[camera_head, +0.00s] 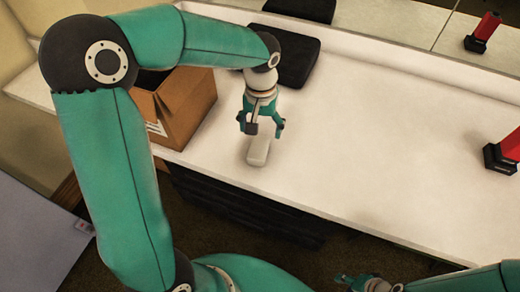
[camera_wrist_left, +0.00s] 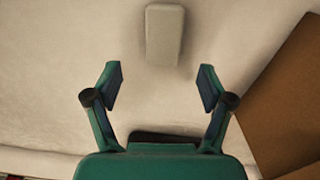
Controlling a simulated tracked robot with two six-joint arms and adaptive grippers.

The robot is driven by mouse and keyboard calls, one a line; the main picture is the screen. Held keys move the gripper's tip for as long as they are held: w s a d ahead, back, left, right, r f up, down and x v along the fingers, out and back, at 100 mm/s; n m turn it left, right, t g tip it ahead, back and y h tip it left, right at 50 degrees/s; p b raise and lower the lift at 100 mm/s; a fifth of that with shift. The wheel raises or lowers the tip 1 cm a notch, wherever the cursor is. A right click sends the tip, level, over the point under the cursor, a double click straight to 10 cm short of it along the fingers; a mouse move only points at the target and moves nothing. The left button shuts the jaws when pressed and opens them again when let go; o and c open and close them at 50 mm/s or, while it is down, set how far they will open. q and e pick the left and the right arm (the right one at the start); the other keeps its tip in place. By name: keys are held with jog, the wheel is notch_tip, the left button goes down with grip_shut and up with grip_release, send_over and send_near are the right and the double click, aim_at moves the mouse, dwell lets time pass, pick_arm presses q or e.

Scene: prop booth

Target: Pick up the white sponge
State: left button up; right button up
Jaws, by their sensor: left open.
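The white sponge (camera_head: 259,150) is a pale block lying on the white counter near its front edge. My left gripper (camera_head: 261,126) is above it, with its fingers pointing down and spread. In the left wrist view the sponge (camera_wrist_left: 164,36) lies beyond the open fingertips (camera_wrist_left: 161,82), centred between them sideways. Nothing is between the fingers, and they do not touch the sponge. My right gripper (camera_head: 362,283) is low at the bottom edge of the head view, away from the counter; its jaws are too small and cut off to read.
An open cardboard box (camera_head: 187,108) stands left of my left gripper; it also shows in the left wrist view (camera_wrist_left: 287,95). A black flat object (camera_head: 290,62) lies behind. A red and black object (camera_head: 505,153) stands at the far right. The counter's middle (camera_head: 390,130) is clear.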

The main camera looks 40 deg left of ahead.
aim_at(259, 147)
pick_arm(q)
notch_tip(259, 147, down, 3)
jog(key=shift+f, duration=0.2)
jog(key=f, duration=0.4)
jog(key=shift+s+a+f, duration=0.15)
jog(key=shift+s, duration=0.15)
jog(key=shift+f, duration=0.55)
jog(key=c, duration=1.1)
jog(key=shift+c, duration=0.2)
jog(key=shift+r, duration=0.1)
notch_tip(259, 147, up, 20)
jog(key=p, duration=0.1)
